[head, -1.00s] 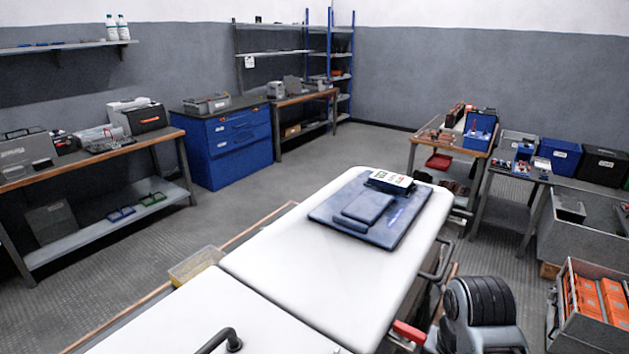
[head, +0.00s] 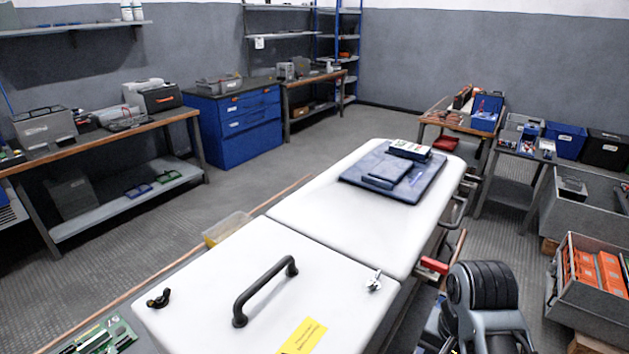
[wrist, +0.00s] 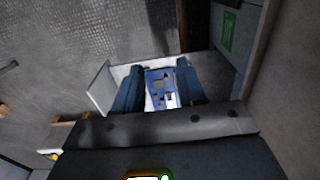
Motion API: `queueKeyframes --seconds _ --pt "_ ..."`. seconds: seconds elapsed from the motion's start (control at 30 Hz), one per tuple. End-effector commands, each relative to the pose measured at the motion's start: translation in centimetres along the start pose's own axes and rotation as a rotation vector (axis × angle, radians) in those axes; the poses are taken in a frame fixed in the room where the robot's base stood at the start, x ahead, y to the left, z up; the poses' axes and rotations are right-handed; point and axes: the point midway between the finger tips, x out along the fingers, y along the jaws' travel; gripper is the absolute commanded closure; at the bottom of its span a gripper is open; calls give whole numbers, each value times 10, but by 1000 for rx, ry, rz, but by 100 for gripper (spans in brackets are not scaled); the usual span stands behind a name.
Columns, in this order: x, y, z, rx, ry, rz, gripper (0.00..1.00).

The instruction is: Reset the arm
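My arm (head: 485,305) is folded at the lower right of the head view, beside the right side of the white bench-like casing. My gripper (wrist: 158,100) shows in the wrist view, with two dark blue fingers set apart. A blue piece with holes (wrist: 160,82) shows in the gap between them. It seems to lie beyond the fingers in a pale tray (wrist: 101,88), and I see no grip on it. My gripper cannot be made out in the head view.
The white casing (head: 215,290) carries a black handle (head: 265,290) and, farther back, a blue folder-like mat (head: 415,187). A red part (head: 433,265) is close to my arm. A grey crate with orange items (head: 590,270) stands at right. Floor (head: 230,190) is clear at left.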

Motion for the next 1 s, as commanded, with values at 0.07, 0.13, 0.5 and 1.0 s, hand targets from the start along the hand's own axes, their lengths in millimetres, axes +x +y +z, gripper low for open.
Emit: queueKeyframes --seconds 0.07,0.13,0.5,1.0 --pt "5 4 2 -4 10 -2 60" --pt "10 7 3 -11 22 -5 60" --pt "40 32 14 -63 128 -35 60" --pt "83 109 82 -276 481 -150 60"
